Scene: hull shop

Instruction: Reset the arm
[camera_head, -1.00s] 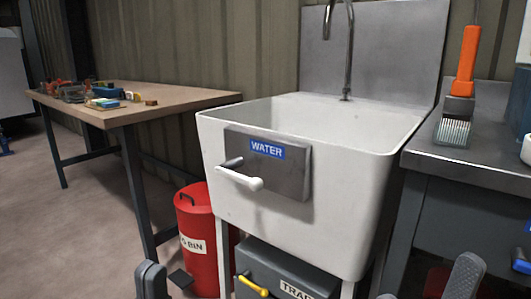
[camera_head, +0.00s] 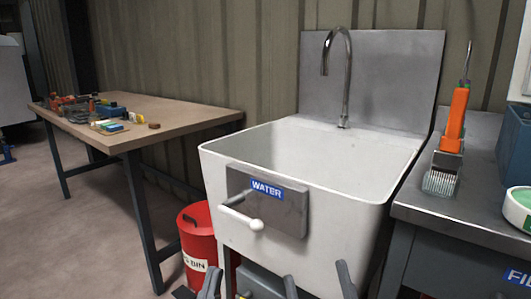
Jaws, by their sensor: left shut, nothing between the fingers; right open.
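My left gripper (camera_head: 210,284) shows at the bottom edge, left of centre, in front of the red bin and the sink's left leg. Its dark fingers are together with nothing between them. My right gripper (camera_head: 317,275) shows at the bottom edge, right of it, with two dark fingers apart and empty. It is in front of the lower part of the white sink (camera_head: 345,250). Most of both grippers and both arms are below the picture. I cannot tell how far the fingers are from the sink.
The sink front carries a WATER plate with a white lever (camera_head: 243,217). A red bin (camera_head: 197,236) stands left, beside a wooden table (camera_head: 180,115) with small items.

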